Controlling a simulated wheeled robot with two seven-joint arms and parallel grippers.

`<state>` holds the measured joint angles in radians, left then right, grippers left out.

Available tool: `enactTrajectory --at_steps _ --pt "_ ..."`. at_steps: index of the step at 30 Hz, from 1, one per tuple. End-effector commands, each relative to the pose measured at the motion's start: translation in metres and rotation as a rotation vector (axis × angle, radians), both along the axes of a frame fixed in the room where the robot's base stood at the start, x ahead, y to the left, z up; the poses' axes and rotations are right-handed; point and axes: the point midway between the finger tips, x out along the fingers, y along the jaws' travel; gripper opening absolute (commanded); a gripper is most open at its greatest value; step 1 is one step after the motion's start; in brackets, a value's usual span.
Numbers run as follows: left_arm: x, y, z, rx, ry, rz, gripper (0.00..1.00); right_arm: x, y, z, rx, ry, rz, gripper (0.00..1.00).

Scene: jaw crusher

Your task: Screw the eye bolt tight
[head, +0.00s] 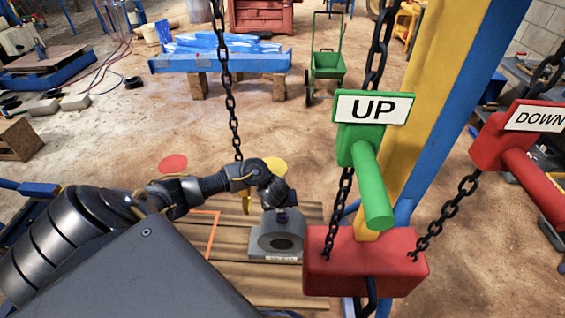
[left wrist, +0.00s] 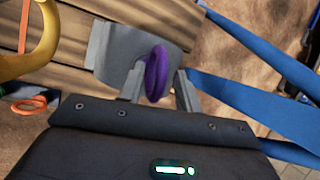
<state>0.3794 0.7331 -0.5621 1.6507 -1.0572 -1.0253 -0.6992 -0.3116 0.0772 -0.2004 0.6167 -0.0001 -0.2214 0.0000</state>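The eye bolt (left wrist: 157,74) is a purple ring on top of a grey block-like part (head: 277,238) with a round dark bore, standing on wooden planks. In the left wrist view the ring stands between the two fingers of my left gripper (left wrist: 157,88), with narrow gaps seeming to show on both sides. In the head view my left gripper (head: 283,212) is right above the grey part and mostly hides the bolt. The bolt's thread is hidden. My right gripper is not in view.
A chain (head: 231,95) hangs beside my left arm, with a yellow hook (left wrist: 28,45) near the gripper. A green UP handle (head: 371,185), a red DOWN handle (head: 536,185) and a red block (head: 365,265) on chains stand at right, by a yellow and blue post (head: 435,100).

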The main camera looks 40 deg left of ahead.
Motion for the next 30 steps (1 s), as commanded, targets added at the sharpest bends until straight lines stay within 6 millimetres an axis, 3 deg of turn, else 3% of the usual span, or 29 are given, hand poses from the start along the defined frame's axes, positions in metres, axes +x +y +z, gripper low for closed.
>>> enactTrajectory --at_steps 4,12,20,30 --pt "0.000 0.000 0.000 0.000 0.000 0.000 0.31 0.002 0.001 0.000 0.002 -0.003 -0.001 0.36" --pt "0.000 0.000 0.000 0.000 0.000 0.000 0.00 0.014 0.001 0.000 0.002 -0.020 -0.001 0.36" --pt "0.000 0.000 -0.001 0.001 0.000 -0.020 0.00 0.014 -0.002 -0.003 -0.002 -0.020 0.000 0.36" --pt "-0.001 0.002 -0.003 0.001 0.000 -0.169 0.00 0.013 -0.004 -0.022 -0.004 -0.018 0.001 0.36"
